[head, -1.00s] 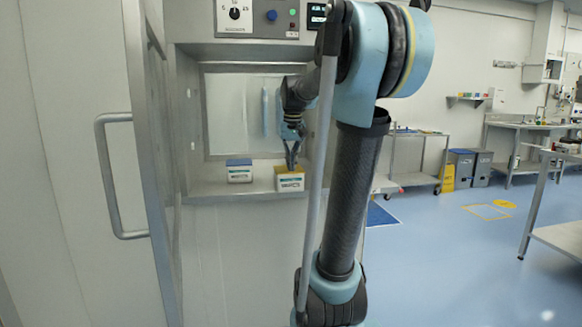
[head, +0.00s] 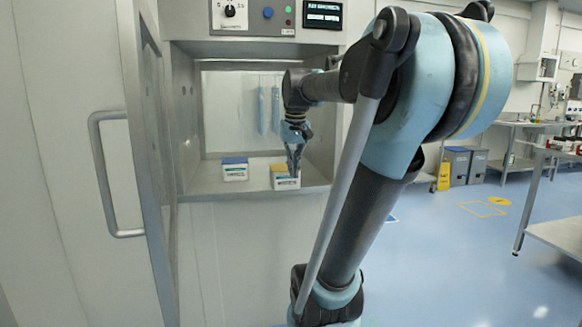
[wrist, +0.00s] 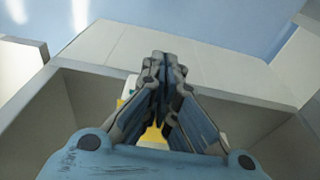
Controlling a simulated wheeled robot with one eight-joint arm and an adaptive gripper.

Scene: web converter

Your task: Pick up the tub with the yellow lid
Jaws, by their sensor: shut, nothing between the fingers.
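The tub with the yellow lid (head: 284,181) stands near the front edge of the hatch shelf, to the right of a tub with a blue lid (head: 235,170). My gripper (head: 294,172) points down in front of or over the yellow-lidded tub and hides part of its lid. It is shut and holds nothing. In the wrist view the closed fingers (wrist: 162,70) cover most of the tub, and pieces of the yellow lid (wrist: 152,134) show behind and between them. I cannot tell whether the fingertips touch the tub.
The hatch's steel shelf (head: 205,188) has side walls close around my arm. An open door with a handle (head: 105,170) stands at the left. A control panel (head: 265,14) is above.

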